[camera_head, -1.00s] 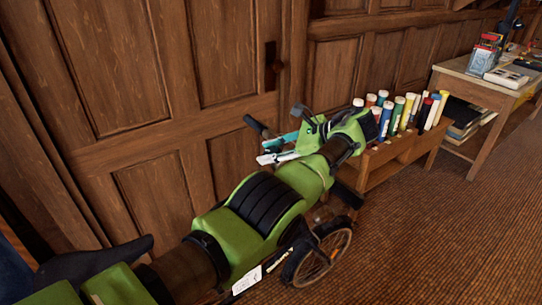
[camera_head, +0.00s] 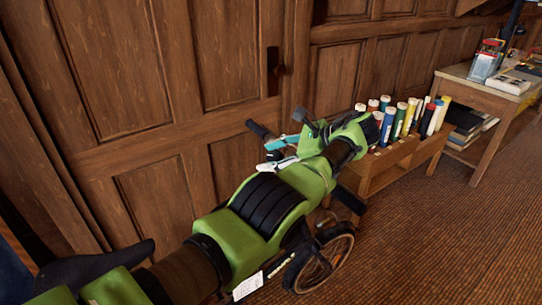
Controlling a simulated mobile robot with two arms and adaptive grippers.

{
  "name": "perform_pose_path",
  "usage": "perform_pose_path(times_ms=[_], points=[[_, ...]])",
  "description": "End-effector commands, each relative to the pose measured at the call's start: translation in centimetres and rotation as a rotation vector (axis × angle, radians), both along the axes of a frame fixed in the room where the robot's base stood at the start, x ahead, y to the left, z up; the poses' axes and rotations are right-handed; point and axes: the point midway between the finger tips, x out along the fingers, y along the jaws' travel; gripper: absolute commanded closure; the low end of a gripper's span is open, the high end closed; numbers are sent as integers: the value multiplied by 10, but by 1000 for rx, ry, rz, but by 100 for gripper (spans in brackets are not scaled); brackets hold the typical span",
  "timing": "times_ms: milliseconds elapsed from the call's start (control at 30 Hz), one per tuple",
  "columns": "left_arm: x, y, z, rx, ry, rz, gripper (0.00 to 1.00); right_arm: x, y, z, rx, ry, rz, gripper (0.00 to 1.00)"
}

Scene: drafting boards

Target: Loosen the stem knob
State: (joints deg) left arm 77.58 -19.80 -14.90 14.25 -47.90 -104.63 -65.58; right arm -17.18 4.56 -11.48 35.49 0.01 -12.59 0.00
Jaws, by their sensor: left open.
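My left gripper (camera_head: 271,155) is at the end of my green arm, its pale and teal fingers spread apart and pointing left. I see nothing held between them. A bicycle stands behind and under my arm. Its black handlebar grip (camera_head: 257,129) sticks out just above and left of the fingers, and its wheel (camera_head: 327,264) shows below the arm. The stem knob cannot be made out; my arm and gripper cover much of the bicycle around the stem. My right gripper is not in view.
A wood-panelled wall with a door (camera_head: 130,75) stands close behind the bicycle. A low wooden rack (camera_head: 380,170) with several coloured tubes is right of the gripper. A wooden table (camera_head: 486,93) stands farther right. Brown carpet (camera_head: 440,240) is clear at lower right.

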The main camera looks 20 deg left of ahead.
Motion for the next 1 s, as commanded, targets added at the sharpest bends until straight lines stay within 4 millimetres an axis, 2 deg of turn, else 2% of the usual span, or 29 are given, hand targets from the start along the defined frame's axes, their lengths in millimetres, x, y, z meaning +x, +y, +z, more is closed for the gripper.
perform_pose_path(times_ms=[167, 400, 600, 733, 1000], points=[[1, 0, 14, -1, -5, -1, 53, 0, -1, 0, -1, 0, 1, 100], [1, 1, 61, 0, -4, 1, 53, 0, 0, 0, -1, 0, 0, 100], [0, 2, 90, 1, 0, 2, 53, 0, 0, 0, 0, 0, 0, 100], [0, 2, 98, -1, 0, 2, 53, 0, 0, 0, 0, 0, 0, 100], [0, 2, 99, 0, 1, 2, 53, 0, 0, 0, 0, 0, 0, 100]])
